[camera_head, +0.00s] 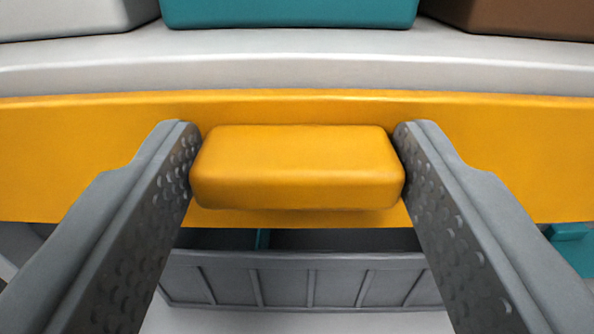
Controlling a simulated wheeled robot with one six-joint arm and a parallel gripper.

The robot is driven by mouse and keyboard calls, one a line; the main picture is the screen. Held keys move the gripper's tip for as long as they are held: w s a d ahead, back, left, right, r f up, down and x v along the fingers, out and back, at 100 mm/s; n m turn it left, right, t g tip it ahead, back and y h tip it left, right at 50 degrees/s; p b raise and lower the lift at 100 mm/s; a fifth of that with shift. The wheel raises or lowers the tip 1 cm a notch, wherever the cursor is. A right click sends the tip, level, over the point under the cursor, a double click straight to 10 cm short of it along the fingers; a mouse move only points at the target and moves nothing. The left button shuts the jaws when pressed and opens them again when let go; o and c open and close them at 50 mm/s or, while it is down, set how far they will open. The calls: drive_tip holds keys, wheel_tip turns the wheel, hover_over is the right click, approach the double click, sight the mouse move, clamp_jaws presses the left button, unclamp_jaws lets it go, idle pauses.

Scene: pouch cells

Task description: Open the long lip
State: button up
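The long lip is a wide yellow bar (80,150) that runs across the whole camera view. A yellow block-shaped handle (297,165) sticks out from its middle toward me. My gripper (298,150) has one grey dimpled finger on each side of this handle. The fingertips sit right at the handle's left and right ends and seem to touch them, or very nearly so. The rear join of the handle to the bar is partly hidden by the handle itself.
A pale grey ledge (300,65) runs above the bar. On it stand a light grey box (70,15), a teal box (290,12) and a brown box (515,15). Below is a grey ribbed bin (305,282), with a teal item (572,245) at the right.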

drive_tip(key=o, duration=0.3)
drive_tip(key=shift+s, duration=0.1)
drive_tip(key=s, duration=1.7)
drive_tip(key=shift+s, duration=0.1)
drive_tip(key=shift+r, duration=0.1)
drive_tip(key=s+r, duration=0.7)
drive_tip(key=r, duration=0.4)
drive_tip(key=s+r, duration=0.6)
drive_tip(key=r, duration=0.5)
drive_tip(key=shift+g, duration=0.3)
drive_tip(key=s+r, duration=0.4)
drive_tip(key=s, duration=0.3)
drive_tip(key=s+r, duration=0.4)
drive_tip(key=s, duration=0.3)
drive_tip(key=s+r, duration=0.4)
drive_tip(key=s, duration=0.3)
drive_tip(key=shift+s, duration=0.3)
